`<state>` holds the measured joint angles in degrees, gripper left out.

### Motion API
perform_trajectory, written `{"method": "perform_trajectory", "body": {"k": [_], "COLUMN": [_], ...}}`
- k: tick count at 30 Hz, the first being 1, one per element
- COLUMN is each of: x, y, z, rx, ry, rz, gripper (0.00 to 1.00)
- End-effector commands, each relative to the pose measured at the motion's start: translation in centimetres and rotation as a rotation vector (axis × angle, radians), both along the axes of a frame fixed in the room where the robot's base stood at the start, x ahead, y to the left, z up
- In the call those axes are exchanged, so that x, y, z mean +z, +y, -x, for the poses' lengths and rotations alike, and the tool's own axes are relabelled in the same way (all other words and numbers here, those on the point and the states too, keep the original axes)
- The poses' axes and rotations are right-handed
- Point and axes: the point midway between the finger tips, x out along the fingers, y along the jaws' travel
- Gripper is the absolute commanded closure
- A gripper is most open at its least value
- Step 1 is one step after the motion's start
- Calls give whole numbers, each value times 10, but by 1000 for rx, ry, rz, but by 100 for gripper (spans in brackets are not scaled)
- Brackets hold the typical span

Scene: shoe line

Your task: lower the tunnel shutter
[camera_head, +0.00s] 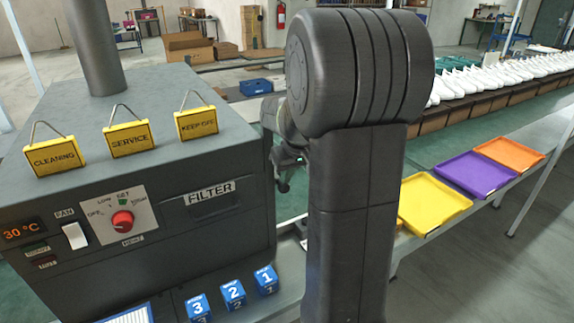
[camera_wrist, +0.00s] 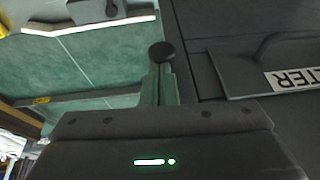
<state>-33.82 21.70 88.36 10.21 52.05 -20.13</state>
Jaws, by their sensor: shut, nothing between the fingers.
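The tunnel is a dark grey box (camera_head: 140,140) at left in the head view, with a filter drawer (camera_head: 212,200), a red knob (camera_head: 122,220) and a 30 °C display. Its right end is partly hidden by my arm, and I cannot make out the shutter there. My gripper (camera_head: 284,184) is just right of that end, small and dark. In the wrist view the gripper's fingers (camera_wrist: 160,84) are together and empty, beside the dark tunnel wall (camera_wrist: 222,38). A round black knob (camera_wrist: 162,52) shows right at the fingertips; I cannot tell whether they touch it.
Yellow signs (camera_head: 130,139) stand on the tunnel top. Blue numbered blocks (camera_head: 233,293) stand in front. Yellow (camera_head: 432,203), purple (camera_head: 472,175) and orange (camera_head: 509,153) trays lie at right. The green belt (camera_wrist: 90,70) beside the tunnel is mostly clear.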

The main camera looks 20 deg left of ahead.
Motion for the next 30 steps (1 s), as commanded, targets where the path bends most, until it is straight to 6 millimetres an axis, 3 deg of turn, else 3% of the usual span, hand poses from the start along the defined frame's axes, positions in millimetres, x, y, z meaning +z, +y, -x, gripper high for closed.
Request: {"method": "perform_trajectory", "body": {"k": [1, 3, 12, 19, 30], "x": [-26, -44, -112, -140, -149], "y": [0, 0, 0, 0, 0], "z": [0, 1, 1, 0, 1], "rx": [0, 0, -1, 0, 0], "ry": [3, 4, 3, 2, 6], "rz": [1, 2, 1, 1, 2], "gripper": [100, 100, 100, 100, 100]}}
